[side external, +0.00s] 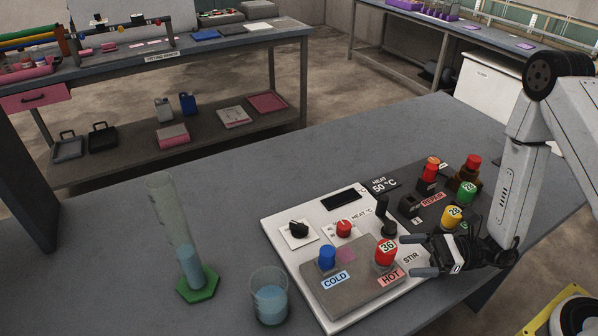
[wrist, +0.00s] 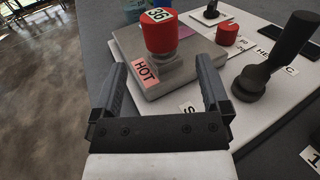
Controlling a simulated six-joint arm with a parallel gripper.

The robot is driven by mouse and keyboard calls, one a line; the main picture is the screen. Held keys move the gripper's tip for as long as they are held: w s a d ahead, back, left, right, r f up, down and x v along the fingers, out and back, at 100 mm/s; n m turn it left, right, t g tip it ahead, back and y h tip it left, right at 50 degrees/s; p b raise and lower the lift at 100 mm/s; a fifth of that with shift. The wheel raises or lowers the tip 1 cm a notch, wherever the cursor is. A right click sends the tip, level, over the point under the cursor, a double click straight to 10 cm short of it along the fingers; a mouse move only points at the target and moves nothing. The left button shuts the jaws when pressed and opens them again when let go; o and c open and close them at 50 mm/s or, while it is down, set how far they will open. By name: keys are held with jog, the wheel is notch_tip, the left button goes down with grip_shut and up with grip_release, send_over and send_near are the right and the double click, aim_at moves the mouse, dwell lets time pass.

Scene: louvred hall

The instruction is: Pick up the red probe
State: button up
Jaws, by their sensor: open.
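A red probe with a white "36" label (side external: 385,254) stands upright on the grey plate (side external: 345,292), beside the pink HOT label. In the wrist view the red probe (wrist: 159,33) rises from a grey collar just beyond my fingertips, roughly centred between them. My gripper (side external: 418,256) is open and empty, low over the right side of the white panel. It points left toward the probe. The wrist view shows both fingers of my gripper (wrist: 163,66) apart. I cannot tell whether a fingertip touches the plate.
A blue probe (side external: 327,257) stands left on the same plate. A red knob (side external: 344,228) and a black lever (side external: 383,208) are behind. Yellow (side external: 452,216) and green (side external: 467,191) probes stand in the dark rack. A beaker (side external: 270,298) and cylinder (side external: 184,240) are left.

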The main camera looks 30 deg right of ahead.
aim_at(390, 254)
jog(key=shift+a, duration=0.1)
jog(key=shift+x, duration=2.55)
jog(key=shift+w, duration=0.15)
grip_shut()
jog(key=shift+r, duration=0.2)
jog(key=shift+r, duration=4.8)
